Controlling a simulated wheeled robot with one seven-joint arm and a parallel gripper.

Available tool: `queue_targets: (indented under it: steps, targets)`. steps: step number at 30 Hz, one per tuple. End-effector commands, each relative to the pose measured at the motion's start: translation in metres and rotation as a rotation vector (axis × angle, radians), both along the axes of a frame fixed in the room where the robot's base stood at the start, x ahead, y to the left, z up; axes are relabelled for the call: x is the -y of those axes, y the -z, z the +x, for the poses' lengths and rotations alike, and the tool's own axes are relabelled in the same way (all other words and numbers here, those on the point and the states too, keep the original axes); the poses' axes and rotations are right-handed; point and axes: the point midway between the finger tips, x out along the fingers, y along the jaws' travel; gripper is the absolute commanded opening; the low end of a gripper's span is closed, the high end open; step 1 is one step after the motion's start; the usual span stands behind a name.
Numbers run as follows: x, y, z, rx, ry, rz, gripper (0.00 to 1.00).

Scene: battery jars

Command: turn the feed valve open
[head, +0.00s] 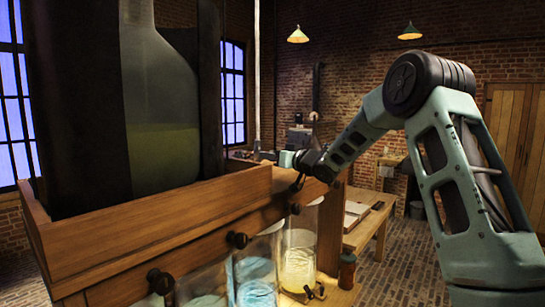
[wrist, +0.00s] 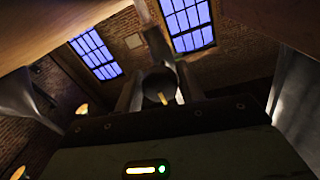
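A dark round knob with a yellow mark (wrist: 160,86), which looks like the valve handle, sits between my fingers in the wrist view. My gripper (wrist: 161,92) has one finger on each side of it, and the knob fills the gap, so it looks shut on it. In the head view my gripper (head: 299,183) is at the right end of the wooden cabinet front (head: 190,238), small and dark, so the contact there is unclear. Two more dark knobs, a middle one (head: 237,240) and a near one (head: 160,281), stick out of the same front.
A large glass bottle (head: 160,100) of greenish liquid stands on the cabinet. Glass jars, one blue (head: 256,280) and one yellowish (head: 299,262), stand below the knobs. A small brown bottle (head: 347,272) is beside them. A wooden table (head: 360,236) stands behind; brick floor lies right.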

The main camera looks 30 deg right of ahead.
Motion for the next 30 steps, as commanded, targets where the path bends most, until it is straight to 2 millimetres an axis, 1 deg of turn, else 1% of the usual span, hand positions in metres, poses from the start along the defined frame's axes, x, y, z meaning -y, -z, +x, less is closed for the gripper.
queue_targets:
  steps: [1, 2, 3, 11, 17, 23, 30]
  targets:
    - [0.0, -0.0001, -0.0001, 0.0, 0.0, 0.0, 0.24]
    - [0.0002, -0.0001, -0.0002, 0.0, 0.0, 0.0, 0.16]
    - [0.0002, -0.0001, -0.0002, 0.0, 0.0, 0.0, 0.11]
    - [0.0004, 0.001, -0.0003, 0.005, 0.001, -0.015, 0.11]
    - [0.0, 0.0038, -0.0002, 0.031, 0.001, -0.085, 0.11]
    - [0.0002, 0.0058, -0.0004, 0.083, 0.001, -0.223, 0.11]
    - [-0.0003, 0.0062, -0.0004, 0.159, 0.002, -0.435, 0.11]
